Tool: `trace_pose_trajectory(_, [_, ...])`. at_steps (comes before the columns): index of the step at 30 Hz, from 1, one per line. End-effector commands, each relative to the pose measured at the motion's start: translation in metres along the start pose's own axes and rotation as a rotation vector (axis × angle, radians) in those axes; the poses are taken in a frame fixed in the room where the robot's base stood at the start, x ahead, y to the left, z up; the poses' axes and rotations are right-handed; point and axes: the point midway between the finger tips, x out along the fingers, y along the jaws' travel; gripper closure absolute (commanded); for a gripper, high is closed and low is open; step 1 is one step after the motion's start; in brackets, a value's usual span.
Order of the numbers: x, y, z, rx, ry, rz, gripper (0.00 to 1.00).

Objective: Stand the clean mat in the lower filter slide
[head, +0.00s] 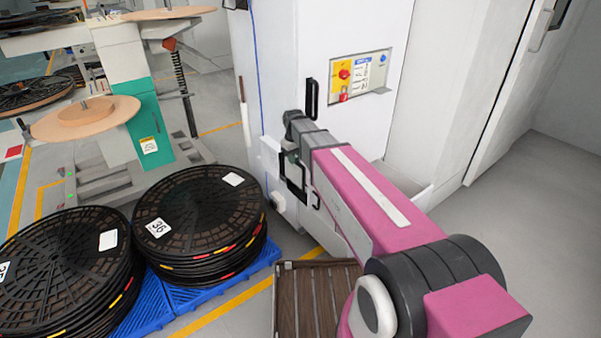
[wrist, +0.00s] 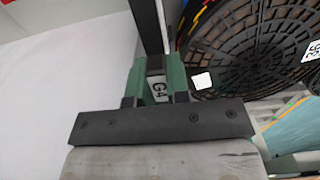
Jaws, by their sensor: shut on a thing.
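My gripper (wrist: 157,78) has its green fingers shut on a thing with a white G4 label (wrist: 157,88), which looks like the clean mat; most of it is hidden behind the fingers. In the head view my gripper (head: 293,157) is at the lower front of the white cabinet, at the end of my outstretched arm. A white panel (head: 270,160) and black handle-like frames stand out from the cabinet there. I cannot tell which part is the lower filter slide, or how far the mat is in it.
Stacked black reels (head: 200,225) stand on blue pallets (head: 190,297) to the left. A brown slatted crate (head: 300,300) lies on the floor below my arm. The cabinet carries a yellow switch panel (head: 357,75). The grey floor at right is clear.

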Motion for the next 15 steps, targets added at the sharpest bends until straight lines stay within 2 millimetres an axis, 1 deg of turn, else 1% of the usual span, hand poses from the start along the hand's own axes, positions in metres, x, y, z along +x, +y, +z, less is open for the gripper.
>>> trace_pose_trajectory(1, [0.0,0.01,0.008,0.002,0.0,0.0,1.0])
trace_pose_trajectory(3, [0.0,0.021,0.017,0.003,0.0,0.0,1.0])
trace_pose_trajectory(6, [0.018,0.019,0.013,-0.001,-0.001,-0.001,1.0])
trace_pose_trajectory(7, [0.021,0.018,0.013,-0.001,-0.002,-0.001,1.0])
trace_pose_trajectory(15, [0.037,0.018,0.013,0.0,0.0,0.0,1.0])
